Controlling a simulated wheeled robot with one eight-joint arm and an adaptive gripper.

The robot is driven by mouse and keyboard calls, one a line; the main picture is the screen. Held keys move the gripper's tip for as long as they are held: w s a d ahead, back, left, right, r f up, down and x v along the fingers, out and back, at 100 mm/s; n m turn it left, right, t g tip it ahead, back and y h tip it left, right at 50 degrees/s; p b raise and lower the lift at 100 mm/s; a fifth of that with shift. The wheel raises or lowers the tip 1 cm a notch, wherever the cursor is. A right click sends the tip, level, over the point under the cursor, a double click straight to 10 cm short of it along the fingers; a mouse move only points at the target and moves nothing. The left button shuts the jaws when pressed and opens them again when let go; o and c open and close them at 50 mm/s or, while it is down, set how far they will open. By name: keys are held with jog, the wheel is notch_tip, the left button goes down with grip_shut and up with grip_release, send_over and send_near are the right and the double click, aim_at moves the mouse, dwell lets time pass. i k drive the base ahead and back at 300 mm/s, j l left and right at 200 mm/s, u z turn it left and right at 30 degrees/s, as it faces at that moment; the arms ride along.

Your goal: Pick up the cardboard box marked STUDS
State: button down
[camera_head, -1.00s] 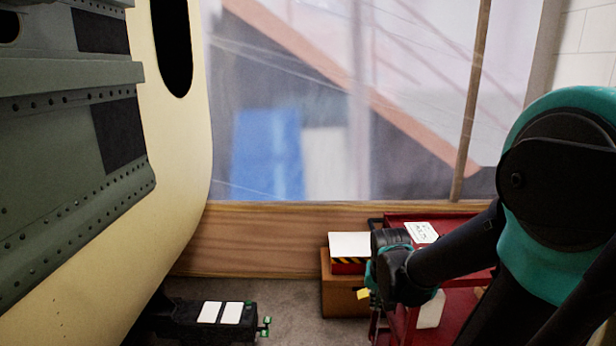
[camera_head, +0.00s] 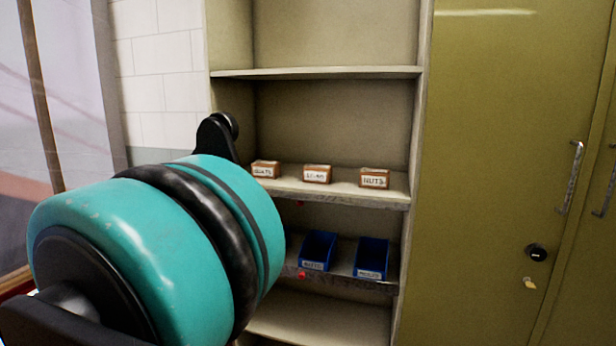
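Three small brown cardboard boxes with white labels stand in a row on a shelf of the open shelving unit. The right box (camera_head: 374,178) reads NUTS. The labels of the middle box (camera_head: 317,174) and the left box (camera_head: 265,169) are too blurred to read surely, so I cannot tell which is marked STUDS. All three look upright, with gaps between them. My gripper is out of view; only my teal and black arm shows, large at the left in front of the shelving.
The shelf (camera_head: 340,190) bears the boxes near its front edge. Two blue bins, the left one (camera_head: 318,250) and the right one (camera_head: 371,258), sit on the shelf below. An olive cabinet (camera_head: 490,130) with handles stands at right. A white block wall (camera_head: 160,75) is at left.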

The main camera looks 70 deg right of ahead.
aim_at(317, 175)
jog(key=z, duration=2.55)
